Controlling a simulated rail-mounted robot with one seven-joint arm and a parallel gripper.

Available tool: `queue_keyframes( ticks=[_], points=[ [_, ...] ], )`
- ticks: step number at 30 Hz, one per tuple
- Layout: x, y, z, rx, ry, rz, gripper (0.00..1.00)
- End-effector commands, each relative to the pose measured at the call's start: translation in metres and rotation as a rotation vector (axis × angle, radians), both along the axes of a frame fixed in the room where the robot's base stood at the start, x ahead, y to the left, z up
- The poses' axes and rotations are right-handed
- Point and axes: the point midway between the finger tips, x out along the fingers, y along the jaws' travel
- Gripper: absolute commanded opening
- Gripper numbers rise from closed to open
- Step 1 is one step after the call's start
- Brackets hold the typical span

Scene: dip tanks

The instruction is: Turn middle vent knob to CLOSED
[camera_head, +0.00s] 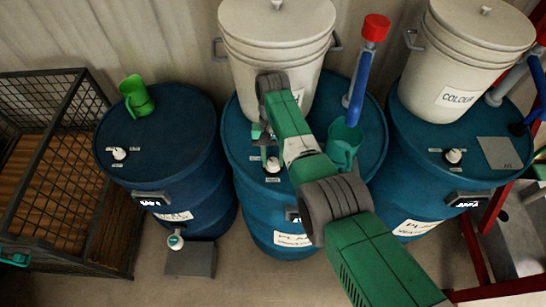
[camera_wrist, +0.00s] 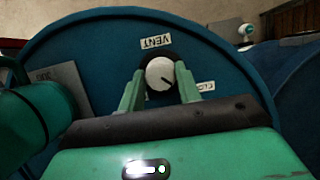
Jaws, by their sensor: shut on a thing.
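The middle vent knob (camera_wrist: 160,73) is a white round knob with a dark pointer line, on the blue middle drum (camera_wrist: 100,45). In the wrist view the line points down and to the right. A VENT label (camera_wrist: 156,42) lies above the knob, upside down, and a partly hidden label starting "CLO" (camera_wrist: 208,86) lies to its lower right. My gripper (camera_wrist: 160,82) has its two green fingers on either side of the knob, shut on it. In the head view the knob (camera_head: 273,164) shows just below my gripper (camera_head: 262,138).
A white bucket (camera_head: 270,45) stands behind the knob on the middle drum. A teal mug (camera_head: 344,143) and a blue stick with a red end (camera_head: 360,85) are at its right. Drums flank it (camera_head: 190,120) (camera_head: 410,140). A wire cage (camera_head: 60,160) stands left.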

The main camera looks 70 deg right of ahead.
Motion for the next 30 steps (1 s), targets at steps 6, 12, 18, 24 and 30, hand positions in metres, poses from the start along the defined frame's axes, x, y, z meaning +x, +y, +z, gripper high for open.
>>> queue_keyframes(
  ticks=[6,12,18,24,30],
  points=[
    [0.0,0.0,-0.001,-0.002,0.0,0.001,0.11],
    [0.0,0.0,-0.001,-0.002,-0.001,0.001,0.51],
    [0.0,0.0,0.0,-0.001,-0.001,0.001,0.56],
    [0.001,0.0,0.013,-0.002,-0.002,0.001,0.56],
    [-0.012,0.015,0.048,0.002,0.001,0.001,0.56]
  ],
)
